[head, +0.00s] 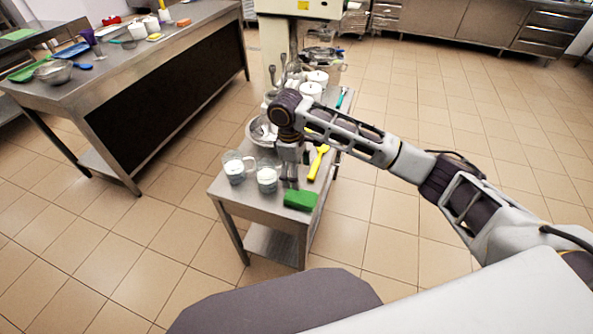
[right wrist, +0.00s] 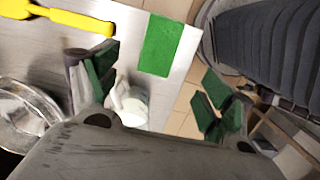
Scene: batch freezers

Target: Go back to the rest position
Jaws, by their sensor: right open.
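My right arm reaches in from the right in the head view. My right gripper (head: 289,178) points down over the near part of a small steel table, just right of a clear mug (head: 267,181) with white contents. In the right wrist view my right gripper (right wrist: 160,92) is open, its green-padded fingers wide apart. A cup with white contents (right wrist: 131,108) shows beside the left finger, partly hidden by the gripper body. I cannot tell whether they touch. Nothing is seen clamped between the fingers. My left gripper is not in view.
The steel table (head: 225,193) holds another mug (head: 234,176), a green block (head: 300,200), a yellow tool (head: 318,163), a metal bowl (head: 254,131) and white containers (head: 311,90). A larger workbench (head: 120,75) stands at the left. Tiled floor right of the small table is clear.

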